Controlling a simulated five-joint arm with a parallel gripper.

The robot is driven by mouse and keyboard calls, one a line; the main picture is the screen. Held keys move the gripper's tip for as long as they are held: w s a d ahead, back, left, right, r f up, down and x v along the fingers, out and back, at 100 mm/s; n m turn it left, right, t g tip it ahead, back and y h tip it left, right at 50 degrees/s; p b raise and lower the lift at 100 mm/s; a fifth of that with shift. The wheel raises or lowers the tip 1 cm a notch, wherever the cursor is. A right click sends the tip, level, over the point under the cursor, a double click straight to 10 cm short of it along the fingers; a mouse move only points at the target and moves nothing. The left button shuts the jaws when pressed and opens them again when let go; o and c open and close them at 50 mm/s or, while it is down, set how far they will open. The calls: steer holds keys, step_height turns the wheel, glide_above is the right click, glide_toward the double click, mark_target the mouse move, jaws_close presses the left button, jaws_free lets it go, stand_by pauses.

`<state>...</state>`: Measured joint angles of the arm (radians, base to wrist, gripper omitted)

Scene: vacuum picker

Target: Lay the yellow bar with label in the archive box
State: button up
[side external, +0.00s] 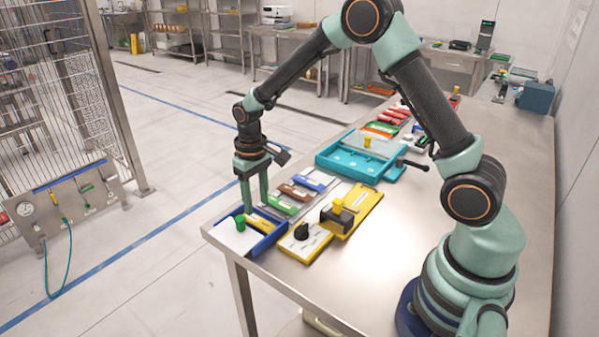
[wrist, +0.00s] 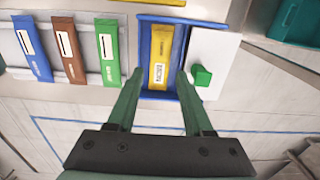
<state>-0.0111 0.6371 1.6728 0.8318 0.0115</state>
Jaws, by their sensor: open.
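The yellow bar with a white label (wrist: 160,55) lies lengthwise inside the blue archive box (wrist: 144,48). In the side view the bar (side external: 263,222) shows beside the box's blue wall (side external: 268,243). A white plate with a green knob (wrist: 213,55) lies along one side of the box; whether it overlaps the rim is unclear. My gripper (wrist: 159,78) is open, its fingers pointing down at the box. Its fingertips appear on either side of the bar's labelled end, apart from it. In the side view my gripper (side external: 256,203) is over the box.
Green (wrist: 108,50), brown (wrist: 70,48) and blue (wrist: 33,48) bars lie in a row beside the box. A yellow tray with a black knob (side external: 303,240) and a teal fixture (side external: 360,158) stand farther along the table. The table edge is close to the box.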

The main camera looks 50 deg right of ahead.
mark_target(259, 220)
steer(key=s+r+t, duration=0.1)
steer(key=s+r, duration=0.2)
steer(key=r, duration=0.6)
steer(key=s+r+t, duration=0.1)
steer(key=s+r, duration=0.2)
steer(key=r, duration=0.5)
steer(key=s+r+t, duration=0.2)
steer(key=s+t, duration=0.1)
steer(key=s, duration=0.7)
steer(key=shift+s+d+t, duration=0.25)
steer(key=shift+s+t, duration=0.05)
steer(key=shift+s, duration=0.05)
steer(key=shift+r, duration=0.15)
